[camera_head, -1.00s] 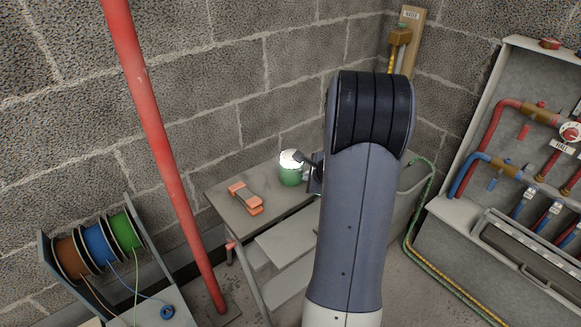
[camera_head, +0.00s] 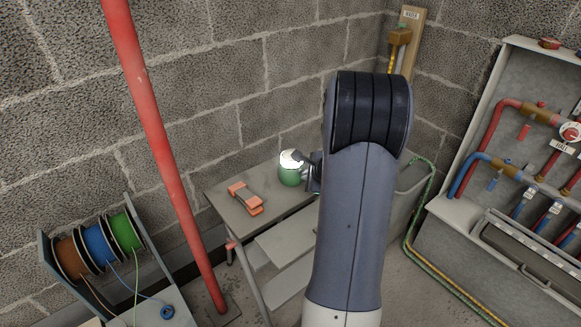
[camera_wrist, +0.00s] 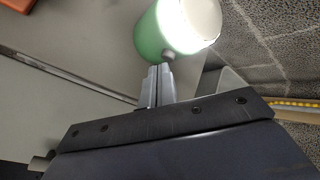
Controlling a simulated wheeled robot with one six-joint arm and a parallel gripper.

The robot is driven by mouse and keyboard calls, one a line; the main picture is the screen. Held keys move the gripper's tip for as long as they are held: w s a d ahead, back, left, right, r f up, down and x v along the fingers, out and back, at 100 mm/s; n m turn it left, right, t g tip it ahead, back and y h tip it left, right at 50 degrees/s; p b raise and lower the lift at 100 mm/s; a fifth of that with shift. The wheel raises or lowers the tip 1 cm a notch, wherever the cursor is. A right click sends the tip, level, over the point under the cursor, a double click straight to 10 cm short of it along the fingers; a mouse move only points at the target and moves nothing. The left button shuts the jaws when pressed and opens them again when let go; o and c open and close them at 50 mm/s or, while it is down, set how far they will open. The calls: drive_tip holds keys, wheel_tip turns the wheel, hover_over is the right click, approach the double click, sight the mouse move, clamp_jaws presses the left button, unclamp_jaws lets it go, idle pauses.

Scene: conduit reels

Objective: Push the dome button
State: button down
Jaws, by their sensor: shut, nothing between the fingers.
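A green cylindrical body (camera_head: 291,176) with a bright white dome (camera_head: 289,157) on top stands on the grey table. In the wrist view the green body (camera_wrist: 155,38) and its white, glare-lit dome (camera_wrist: 203,18) fill the top centre. A small dark grey round stub (camera_wrist: 168,55) shows at the green body's edge, just beyond my fingertips. My gripper (camera_wrist: 161,70) is shut and empty, close to the green body; I cannot tell if it touches.
A red pipe (camera_head: 160,150) rises at left, near cable reels (camera_head: 98,244). A grey bin (camera_head: 413,187) stands right of the table, and a pipe cabinet (camera_head: 480,120) further right.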

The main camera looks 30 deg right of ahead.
drive_tip(key=shift+w, duration=0.2)
drive_tip(key=shift+s, duration=0.1)
drive_tip(key=shift+s+b, duration=0.35)
drive_tip(key=shift+s, duration=0.05)
drive_tip(key=shift+s, duration=0.1)
drive_tip(key=shift+s+d+f+b, duration=0.1)
drive_tip(key=shift+s+d+b, duration=0.1)
drive_tip(key=shift+s+b, duration=1)
drive_tip(key=shift+s, duration=1.7)
